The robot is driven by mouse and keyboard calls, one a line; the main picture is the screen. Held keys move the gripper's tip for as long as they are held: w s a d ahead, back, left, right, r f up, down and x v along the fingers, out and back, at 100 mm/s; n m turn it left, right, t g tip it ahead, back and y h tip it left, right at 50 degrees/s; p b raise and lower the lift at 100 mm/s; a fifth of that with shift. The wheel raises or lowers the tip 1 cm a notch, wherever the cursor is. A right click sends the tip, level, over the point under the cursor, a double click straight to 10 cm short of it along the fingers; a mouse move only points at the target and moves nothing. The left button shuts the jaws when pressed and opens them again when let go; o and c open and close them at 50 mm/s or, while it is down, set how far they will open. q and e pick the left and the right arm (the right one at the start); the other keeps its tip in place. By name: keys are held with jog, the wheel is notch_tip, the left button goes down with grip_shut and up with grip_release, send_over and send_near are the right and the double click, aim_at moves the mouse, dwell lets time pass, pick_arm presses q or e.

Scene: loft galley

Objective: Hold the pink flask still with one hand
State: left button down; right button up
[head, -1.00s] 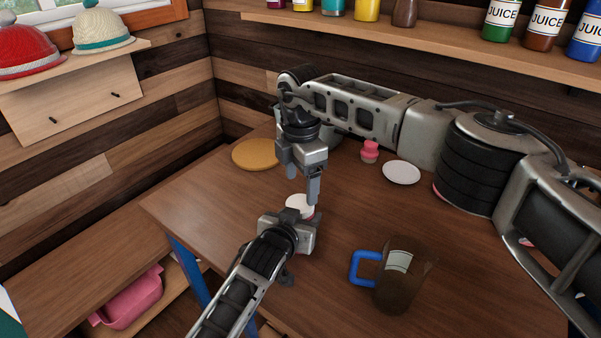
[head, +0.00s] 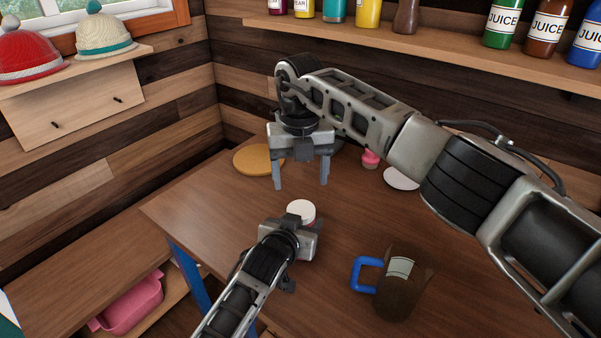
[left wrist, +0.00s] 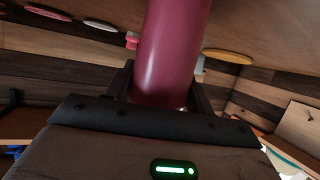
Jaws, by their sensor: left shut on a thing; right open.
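The pink flask (left wrist: 172,50) fills the middle of the left wrist view, between the fingers of my left gripper (left wrist: 165,95). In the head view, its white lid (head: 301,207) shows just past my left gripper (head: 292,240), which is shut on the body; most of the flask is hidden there. The flask looks upright at the table. My right gripper (head: 301,180) is open and empty, with its fingers spread and pointing down. It appears above and beyond the lid, apart from it.
A brown pitcher (head: 405,290) with a blue handle stands to the right on the wooden table (head: 340,235). An orange round mat (head: 253,160), a small pink-topped item (head: 370,158) and a white plate (head: 400,179) are at the back. Bottles line the shelf (head: 440,55).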

aim_at(301, 209)
jog(key=shift+f, duration=4.05)
jog(key=c, duration=1)
jog(key=shift+m, duration=0.8)
jog(key=o, duration=1.2)
jog(key=shift+c, duration=0.2)
notch_tip(301, 209, up, 12)
